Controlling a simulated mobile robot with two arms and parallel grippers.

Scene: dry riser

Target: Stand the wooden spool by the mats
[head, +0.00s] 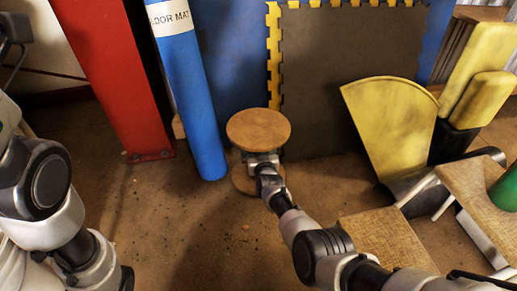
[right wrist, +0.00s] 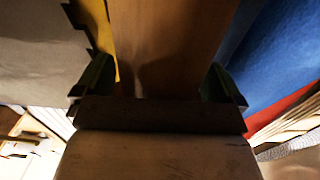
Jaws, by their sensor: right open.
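The wooden spool (head: 258,128) stands upright on the floor in the head view, with its round top disc and part of its lower disc (head: 243,180) showing. It is just in front of the dark mat (head: 340,80) and beside the rolled blue mat (head: 190,90). My right gripper (head: 262,160) is at the spool's middle, below the top disc. In the right wrist view, its two fingers (right wrist: 155,82) are apart, one on each side of the spool's wood (right wrist: 170,45). Finger contact cannot be told. My left arm shows at the left; its gripper is out of view.
A red post (head: 112,75) stands left of the blue roll. Yellow foam pieces (head: 392,120) and wooden boards (head: 385,238) crowd the right, with a green object (head: 507,188) at the edge. The floor (head: 185,235) in front of the spool is clear.

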